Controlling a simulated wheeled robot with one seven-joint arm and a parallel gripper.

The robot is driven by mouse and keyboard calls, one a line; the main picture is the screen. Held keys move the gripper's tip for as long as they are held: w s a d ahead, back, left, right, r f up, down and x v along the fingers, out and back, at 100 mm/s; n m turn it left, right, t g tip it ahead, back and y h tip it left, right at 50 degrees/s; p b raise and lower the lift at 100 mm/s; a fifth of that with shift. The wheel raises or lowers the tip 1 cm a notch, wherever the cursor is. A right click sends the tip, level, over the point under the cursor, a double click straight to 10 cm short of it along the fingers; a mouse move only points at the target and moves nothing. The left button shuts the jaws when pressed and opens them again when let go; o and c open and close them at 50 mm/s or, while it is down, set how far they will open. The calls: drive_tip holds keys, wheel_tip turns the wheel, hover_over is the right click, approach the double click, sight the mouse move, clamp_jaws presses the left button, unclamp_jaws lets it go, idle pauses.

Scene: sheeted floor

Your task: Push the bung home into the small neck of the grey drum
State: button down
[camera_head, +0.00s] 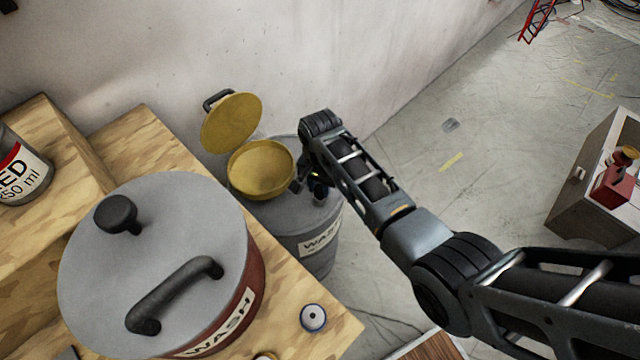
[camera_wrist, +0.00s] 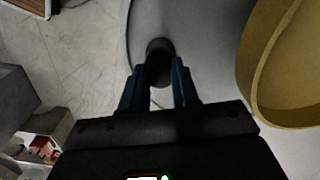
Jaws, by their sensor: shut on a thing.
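The grey drum (camera_head: 312,225) stands on the floor beyond the bench, with a white label on its side. A yellow funnel (camera_head: 262,168) with its yellow lid raised sits on its top. The drum top (camera_wrist: 205,40) and part of the funnel (camera_wrist: 262,75) also show in the wrist view. My gripper (camera_wrist: 159,75) is over the drum top beside the funnel, its blue fingers shut on the dark round bung (camera_wrist: 158,48). A dark cylinder shows by the gripper in the head view, but I cannot tell bung from neck. The small neck's opening and the bung's lower end are hidden.
A wooden bench (camera_head: 335,325) at the left holds a large red WASH can (camera_head: 150,255) with a grey lid and a small round blue-rimmed item (camera_head: 313,318). A wall rises behind the drum. A cabinet (camera_head: 592,190) with red items stands right; open floor lies between.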

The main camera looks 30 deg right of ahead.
drive_tip(key=shift+f, duration=0.35)
drive_tip(key=c, duration=0.8)
unclamp_jaws()
drive_tip(key=shift+o, duration=0.2)
drive_tip(key=shift+r, duration=0.15)
wheel_tip(320, 180, up, 8)
drive_tip(key=shift+f, duration=0.2)
drive_tip(key=s+a+f+n+t, duration=0.1)
drive_tip(key=s+f+n+t, duration=0.15)
drive_tip(key=s+f, duration=0.55)
drive_tip(key=s+r+n+t, duration=0.2)
drive_tip(key=s+t, duration=0.3)
drive_tip(key=s, duration=0.9)
drive_tip(key=s+r+n+t, duration=0.2)
drive_tip(key=s+r, duration=0.4)
drive_tip(key=r, duration=0.3)
drive_tip(key=s+r+n+t, duration=0.2)
drive_tip(key=s+r, duration=0.4)
drive_tip(key=r, duration=0.4)
drive_tip(key=s+d+r+n+t, duration=0.1)
drive_tip(key=s+r+n+t, duration=0.1)
drive_tip(key=s+r, duration=0.4)
wheel_tip(320, 180, up, 4)
drive_tip(key=shift+s+f+t, duration=0.1)
drive_tip(key=shift+s+t, duration=0.15)
drive_tip(key=shift+t, duration=0.5)
